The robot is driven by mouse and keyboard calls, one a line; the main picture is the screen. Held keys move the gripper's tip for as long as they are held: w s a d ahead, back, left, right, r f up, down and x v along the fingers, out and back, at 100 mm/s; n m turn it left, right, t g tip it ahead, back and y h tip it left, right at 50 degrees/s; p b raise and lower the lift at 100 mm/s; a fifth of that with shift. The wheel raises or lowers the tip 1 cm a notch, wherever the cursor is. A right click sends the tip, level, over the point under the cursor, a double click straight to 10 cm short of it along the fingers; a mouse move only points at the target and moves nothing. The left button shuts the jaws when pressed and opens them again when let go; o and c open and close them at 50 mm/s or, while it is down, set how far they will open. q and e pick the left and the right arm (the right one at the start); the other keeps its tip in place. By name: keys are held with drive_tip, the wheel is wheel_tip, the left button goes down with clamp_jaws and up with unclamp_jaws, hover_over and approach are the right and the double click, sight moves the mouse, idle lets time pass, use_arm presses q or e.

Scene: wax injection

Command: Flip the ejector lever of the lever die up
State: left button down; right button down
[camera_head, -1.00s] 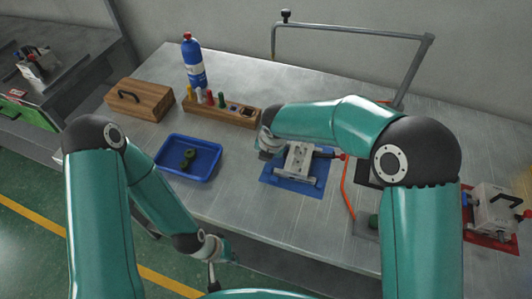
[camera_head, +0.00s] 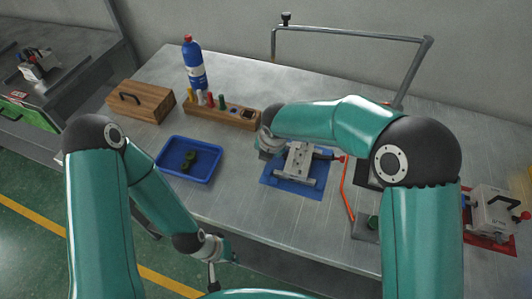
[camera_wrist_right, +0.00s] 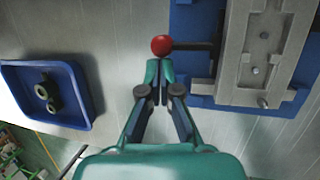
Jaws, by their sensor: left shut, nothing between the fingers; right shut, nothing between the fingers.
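The lever die (camera_head: 297,162), a grey metal block, lies on a blue plate (camera_head: 283,184) on the bench. In the right wrist view the die (camera_wrist_right: 265,60) is at the upper right. Its ejector lever (camera_wrist_right: 195,48) is a dark rod reaching left from the die to a red ball knob (camera_wrist_right: 161,45). My right gripper (camera_wrist_right: 159,68) is shut and empty, its tips just below the knob; I cannot tell whether they touch. In the head view my right gripper (camera_head: 267,152) is left of the die, and the knob is hidden. My left gripper (camera_head: 212,276) is shut and empty by the bench's front edge.
A blue tray (camera_head: 163,171) with dark green rings stands left of the die. Behind are a wooden box (camera_head: 140,102), a wooden rack (camera_head: 241,117) and a blue bottle (camera_head: 194,66). An orange hose (camera_head: 346,196) and another die (camera_head: 490,213) are to the right.

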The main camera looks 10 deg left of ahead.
drive_tip(key=shift+r, duration=0.35)
drive_tip(key=a+p+v, duration=0.1)
drive_tip(key=p+v, duration=0.4)
drive_tip(key=v, duration=0.4)
drive_tip(key=shift+a+r, duration=0.2)
drive_tip(key=shift+r, duration=0.3)
drive_tip(key=shift+a+f, duration=0.1)
